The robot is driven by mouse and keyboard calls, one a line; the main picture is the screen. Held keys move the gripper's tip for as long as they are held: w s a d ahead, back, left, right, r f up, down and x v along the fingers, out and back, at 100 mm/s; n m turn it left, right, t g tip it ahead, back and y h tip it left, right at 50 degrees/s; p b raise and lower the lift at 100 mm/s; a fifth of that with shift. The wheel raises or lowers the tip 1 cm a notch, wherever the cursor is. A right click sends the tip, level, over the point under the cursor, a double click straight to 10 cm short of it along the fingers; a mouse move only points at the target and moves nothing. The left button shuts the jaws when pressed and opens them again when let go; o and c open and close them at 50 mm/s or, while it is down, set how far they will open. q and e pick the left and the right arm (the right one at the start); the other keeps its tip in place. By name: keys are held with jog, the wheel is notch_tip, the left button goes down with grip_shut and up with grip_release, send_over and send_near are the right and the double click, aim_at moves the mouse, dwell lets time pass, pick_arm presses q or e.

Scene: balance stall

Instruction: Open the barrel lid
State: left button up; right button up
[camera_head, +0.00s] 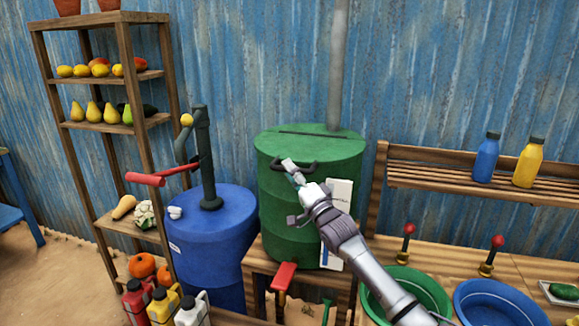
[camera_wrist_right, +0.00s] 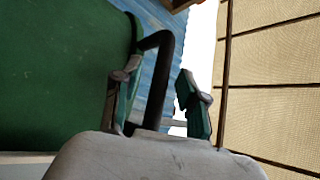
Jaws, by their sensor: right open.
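The green barrel (camera_head: 277,205) stands on a wooden bench in the middle of the head view. Its green lid (camera_head: 335,149) looks flat and closed, with a dark seam across the back. A dark handle (camera_head: 311,167) sits at the lid's front edge. My right gripper (camera_head: 291,172) is at this handle, partly covering it. In the right wrist view the handle (camera_wrist_right: 165,42) passes between the open fingers of the right gripper (camera_wrist_right: 156,88), nearer the left finger. Whether that finger touches it I cannot tell. My left gripper is not in view.
A blue barrel (camera_head: 205,235) with a dark hand pump (camera_head: 205,160) stands close left. A white panel (camera_head: 340,195) is on the green barrel's front right. Green (camera_head: 436,296) and blue (camera_head: 505,298) basins lie right, near red-knobbed taps. A wooden shelf (camera_head: 435,172) holds two bottles.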

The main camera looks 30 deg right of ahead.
jog(key=shift+w+r, duration=0.2)
jog(key=shift+w, duration=0.35)
grip_shut()
